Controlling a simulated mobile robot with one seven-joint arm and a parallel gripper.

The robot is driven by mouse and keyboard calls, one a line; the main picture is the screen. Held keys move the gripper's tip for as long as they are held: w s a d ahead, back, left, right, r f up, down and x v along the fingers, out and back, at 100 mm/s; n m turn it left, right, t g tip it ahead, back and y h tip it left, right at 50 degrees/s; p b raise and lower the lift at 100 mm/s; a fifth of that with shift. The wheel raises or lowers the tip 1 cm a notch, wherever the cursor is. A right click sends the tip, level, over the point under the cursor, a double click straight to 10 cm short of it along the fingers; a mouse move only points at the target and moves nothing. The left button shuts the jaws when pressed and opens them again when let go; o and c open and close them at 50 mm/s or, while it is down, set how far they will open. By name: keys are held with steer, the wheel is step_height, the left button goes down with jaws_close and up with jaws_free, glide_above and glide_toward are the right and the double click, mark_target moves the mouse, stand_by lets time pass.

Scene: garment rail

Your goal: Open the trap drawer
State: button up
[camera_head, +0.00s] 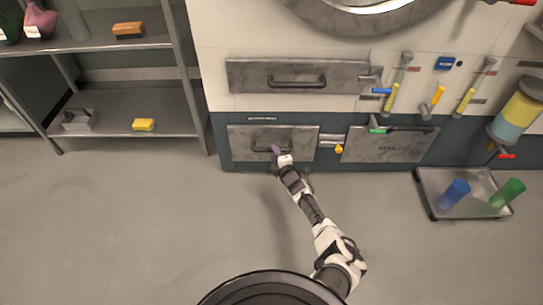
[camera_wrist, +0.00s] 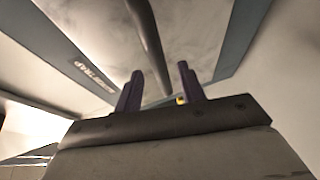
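The trap drawer (camera_head: 240,140) is the grey metal front low on the left of the machine, with a dark bar handle (camera_head: 262,149). It looks shut in the head view. My gripper (camera_head: 277,151) is at the right part of this handle. In the wrist view, its two purple fingers (camera_wrist: 160,88) are apart, and the dark handle bar (camera_wrist: 150,45) runs down between them from the top. Whether either finger touches the bar I cannot tell. A label strip (camera_wrist: 90,74) with blurred lettering shows at the left there.
A yellow-ended latch (camera_head: 338,148) sits right of the drawer. Another grey drawer (camera_head: 240,77) is above, and a grey panel (camera_head: 385,150) is to the right. A tray (camera_head: 432,202) with blue and green cups stands on the floor at right. Shelves (camera_head: 180,125) stand left. The front floor is clear.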

steer(key=b+x, duration=0.2)
steer(key=shift+w+a+f, duration=0.15)
steer(key=shift+w+f, duration=0.15)
steer(key=shift+w+a+r+b, duration=0.15)
steer(key=shift+w+a+b, duration=0.1)
steer(key=shift+w+b, duration=0.35)
steer(key=shift+s, duration=0.1)
jaws_close()
